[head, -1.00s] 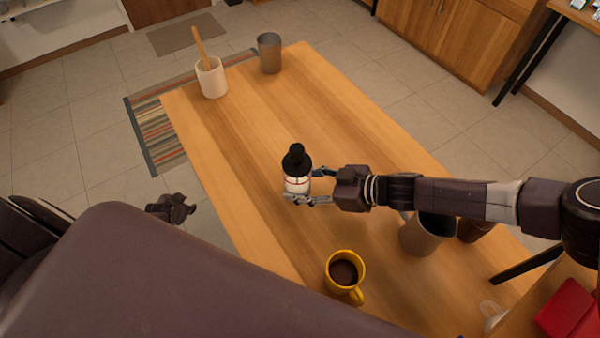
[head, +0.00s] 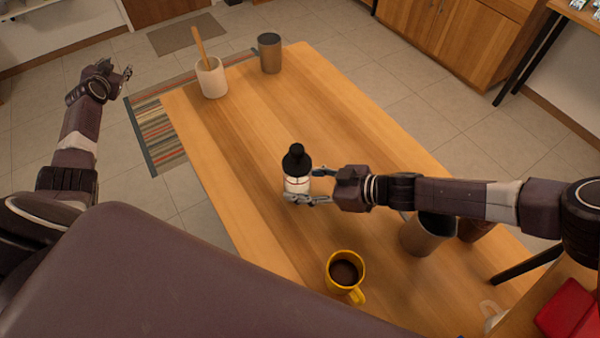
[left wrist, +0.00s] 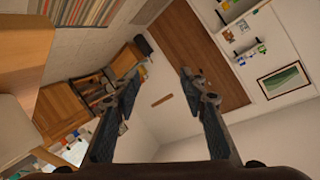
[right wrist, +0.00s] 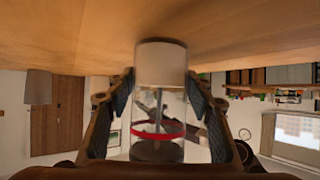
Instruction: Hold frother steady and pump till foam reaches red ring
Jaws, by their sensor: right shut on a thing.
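The frother (head: 297,172) stands upright on the wooden table, with a black lid and knob on top. In the right wrist view it is a clear cylinder (right wrist: 159,105) with a red ring (right wrist: 158,129) and whitish contents at the table end. My right gripper (head: 312,186) is shut on the frother's body from the right; its fingers press both sides in the right wrist view. My left gripper (head: 121,75) is raised beyond the table's left side, well away from the frother. In the left wrist view its fingers (left wrist: 158,82) are wide apart with nothing between them.
A yellow mug (head: 345,272) of dark drink stands near the front edge. A white crock (head: 210,78) with a wooden utensil and a grey cup (head: 270,53) stand at the far end. A larger grey container (head: 428,234) is under my right arm.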

